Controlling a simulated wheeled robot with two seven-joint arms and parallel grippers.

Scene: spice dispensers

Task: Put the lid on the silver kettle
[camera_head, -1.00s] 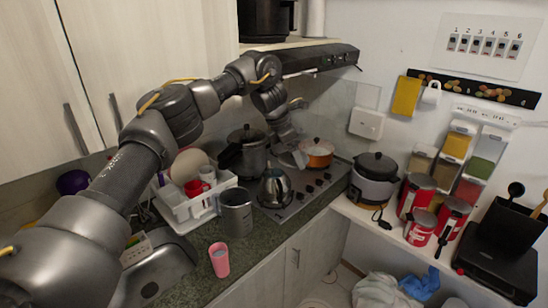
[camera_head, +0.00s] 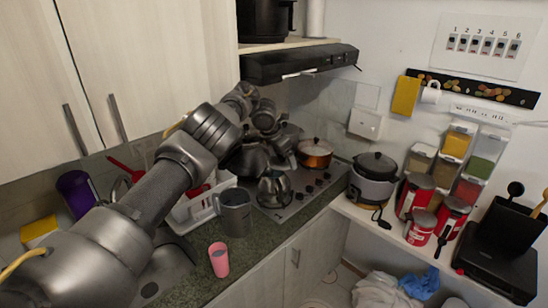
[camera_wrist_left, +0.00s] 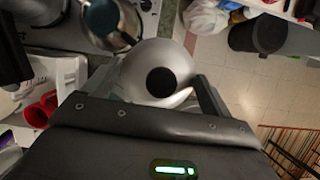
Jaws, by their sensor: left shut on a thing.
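The silver kettle (camera_head: 273,190) stands on the stove, with its open top facing up. It also shows at the top of the left wrist view (camera_wrist_left: 124,38). My left gripper (camera_head: 282,150) is above and behind the kettle in the head view. It is shut on the lid (camera_wrist_left: 160,70), a shiny silver dome with a black knob, which sits between the fingers in the wrist view. The lid is apart from the kettle as far as I can tell; in the wrist view it overlaps the kettle's edge. My right gripper is in neither view.
An orange pot (camera_head: 315,153) stands right of my gripper, and a dark pot (camera_head: 246,160) behind left. A grey metal mug (camera_head: 235,212) and a pink cup (camera_head: 219,260) stand on the counter at front left. The range hood (camera_head: 300,62) hangs above the stove.

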